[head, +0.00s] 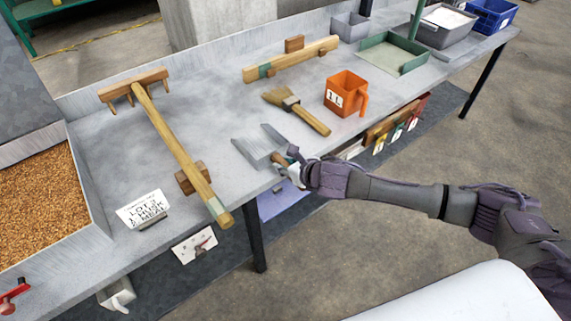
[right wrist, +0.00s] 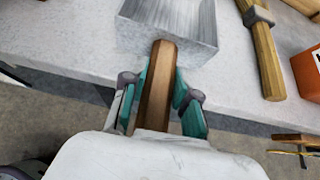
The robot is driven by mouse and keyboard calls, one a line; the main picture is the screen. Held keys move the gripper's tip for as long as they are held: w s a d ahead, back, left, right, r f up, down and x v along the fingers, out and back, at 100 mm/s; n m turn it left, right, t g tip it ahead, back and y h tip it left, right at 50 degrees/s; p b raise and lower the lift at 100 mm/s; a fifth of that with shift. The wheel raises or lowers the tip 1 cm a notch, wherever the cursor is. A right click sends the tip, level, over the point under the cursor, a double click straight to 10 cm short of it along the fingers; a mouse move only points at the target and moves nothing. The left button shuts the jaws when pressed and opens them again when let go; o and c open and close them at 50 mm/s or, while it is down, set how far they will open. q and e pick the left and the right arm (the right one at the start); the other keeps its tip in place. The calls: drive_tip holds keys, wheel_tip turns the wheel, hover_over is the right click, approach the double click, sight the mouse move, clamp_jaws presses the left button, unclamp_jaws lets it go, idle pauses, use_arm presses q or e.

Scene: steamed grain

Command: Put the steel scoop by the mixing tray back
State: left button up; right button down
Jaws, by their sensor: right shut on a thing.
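The steel scoop (head: 258,147) has a square metal pan and a wooden handle. It is at the front edge of the grey bench, between the rake and the brush. My right gripper (head: 290,167) is shut on its handle. In the right wrist view the teal fingers of the gripper (right wrist: 160,95) sit on both sides of the wooden handle, and the scoop pan (right wrist: 170,25) points away over the bench top. I cannot tell whether the pan touches the bench. The mixing tray with grain (head: 86,210) is at the left. My left gripper is not in view.
A wooden rake (head: 165,125) lies right of the tray, with a lot card (head: 143,209) near its handle. A brush (head: 305,115), an orange jug (head: 345,93), a wooden strickle (head: 300,58) and a green tray (head: 393,54) stand farther right. Bare bench lies behind the scoop.

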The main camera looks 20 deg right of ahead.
drive_tip(key=shift+f, duration=0.15)
drive_tip(key=c, duration=0.8)
unclamp_jaws()
drive_tip(key=shift+f, duration=0.1)
drive_tip(key=shift+s, duration=0.1)
